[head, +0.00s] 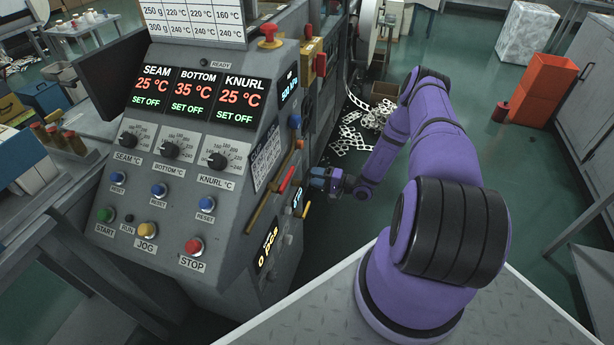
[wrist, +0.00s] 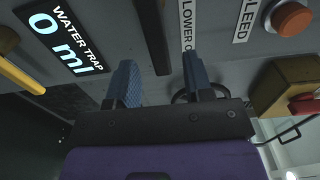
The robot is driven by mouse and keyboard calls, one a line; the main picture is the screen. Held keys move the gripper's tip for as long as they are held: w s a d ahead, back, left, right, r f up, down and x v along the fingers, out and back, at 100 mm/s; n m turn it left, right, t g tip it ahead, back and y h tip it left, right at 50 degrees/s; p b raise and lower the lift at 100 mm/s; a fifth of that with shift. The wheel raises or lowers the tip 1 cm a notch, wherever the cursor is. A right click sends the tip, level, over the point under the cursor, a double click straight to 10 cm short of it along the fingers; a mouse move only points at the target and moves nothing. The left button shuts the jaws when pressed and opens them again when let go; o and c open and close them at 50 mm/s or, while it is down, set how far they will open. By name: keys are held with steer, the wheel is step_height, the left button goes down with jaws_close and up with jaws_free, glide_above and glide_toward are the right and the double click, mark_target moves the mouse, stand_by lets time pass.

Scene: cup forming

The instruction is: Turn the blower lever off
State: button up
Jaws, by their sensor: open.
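My gripper (head: 327,180) is beside the right side panel of the grey control cabinet in the head view. In the wrist view its two blue fingers (wrist: 160,82) are spread apart, with nothing held between them. A dark bar (wrist: 153,36) on the panel lies ahead of the gap between the fingers. Next to it is a partly cut-off label (wrist: 187,32) reading "LOWER O". The bar may be the blower lever; its pivot and full length are out of view. In the head view I cannot make out this lever clearly.
In the wrist view a water trap display (wrist: 57,43) reads 0 ml, with a yellow bar (wrist: 20,75) beside it. An orange button (wrist: 291,18) is near "BLEED". In the head view a red handle (head: 287,179) is on the cabinet's side. Scrap (head: 365,125) lies behind.

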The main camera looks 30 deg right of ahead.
mark_target(307, 173)
steer(key=shift+x, duration=1.85)
steer(key=shift+c, duration=0.5)
jaws_close()
